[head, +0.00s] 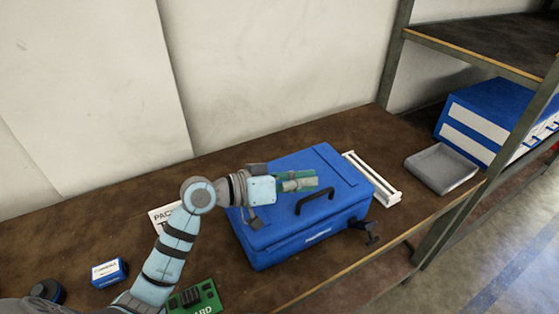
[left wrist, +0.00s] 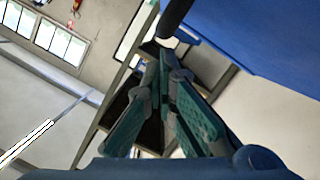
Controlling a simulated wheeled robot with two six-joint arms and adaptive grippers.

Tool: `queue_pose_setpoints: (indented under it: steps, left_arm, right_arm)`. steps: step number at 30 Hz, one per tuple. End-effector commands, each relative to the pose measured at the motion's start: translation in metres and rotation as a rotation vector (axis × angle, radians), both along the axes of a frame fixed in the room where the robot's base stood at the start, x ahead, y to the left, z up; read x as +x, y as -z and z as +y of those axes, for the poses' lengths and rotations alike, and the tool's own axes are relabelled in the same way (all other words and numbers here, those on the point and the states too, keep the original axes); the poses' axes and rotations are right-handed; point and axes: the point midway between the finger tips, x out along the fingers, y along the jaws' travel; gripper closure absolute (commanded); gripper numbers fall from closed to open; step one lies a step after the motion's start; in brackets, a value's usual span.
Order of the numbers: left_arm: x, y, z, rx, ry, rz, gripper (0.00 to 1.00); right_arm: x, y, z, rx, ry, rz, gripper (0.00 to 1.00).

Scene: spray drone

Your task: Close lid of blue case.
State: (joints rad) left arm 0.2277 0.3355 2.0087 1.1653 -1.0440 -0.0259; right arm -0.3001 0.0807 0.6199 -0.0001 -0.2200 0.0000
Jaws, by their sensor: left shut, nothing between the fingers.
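The blue case (head: 270,240) sits on the brown workbench, and its lid (head: 315,165) lies down over the body. A black handle (head: 314,203) is on the lid's top, and a dark latch-like part (head: 366,230) sticks out at the right front corner. My left gripper (head: 312,182) is shut and empty, above the lid near the handle. I cannot tell if it touches the lid. In the left wrist view the gripper fingers (left wrist: 165,60) are close together, with the blue lid (left wrist: 265,35) at upper right. My right gripper is not seen.
A grey tray (head: 440,169) is at the bench's right end, near a blue-and-white box (head: 488,118) on the shelving. A small blue box (head: 109,273) and green board (head: 196,299) lie at left.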

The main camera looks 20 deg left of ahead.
Motion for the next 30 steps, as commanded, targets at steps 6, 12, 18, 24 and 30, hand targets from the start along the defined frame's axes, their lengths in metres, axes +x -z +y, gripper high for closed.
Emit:
queue_pose_setpoints:
  steps: [6, 12, 18, 24, 30]
  left_arm:
    - [0.0, -0.031, 0.025, 0.009, -0.001, -0.002, 1.0]
    - [-0.035, -0.037, 0.061, 0.01, 0.0, 0.001, 1.0]
    - [-0.053, -0.044, 0.08, 0.004, 0.001, -0.001, 1.0]
    - [-0.058, -0.048, 0.085, -0.002, 0.0, -0.001, 1.0]
    - [-0.058, -0.048, 0.086, -0.002, -0.001, -0.002, 1.0]
  right_arm:
    - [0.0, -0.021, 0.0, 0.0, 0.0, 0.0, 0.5]
    - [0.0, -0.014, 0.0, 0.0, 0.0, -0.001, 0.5]
    - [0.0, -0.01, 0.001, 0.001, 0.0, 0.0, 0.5]
    - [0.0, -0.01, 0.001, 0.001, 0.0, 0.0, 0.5]
    - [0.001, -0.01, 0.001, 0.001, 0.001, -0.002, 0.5]
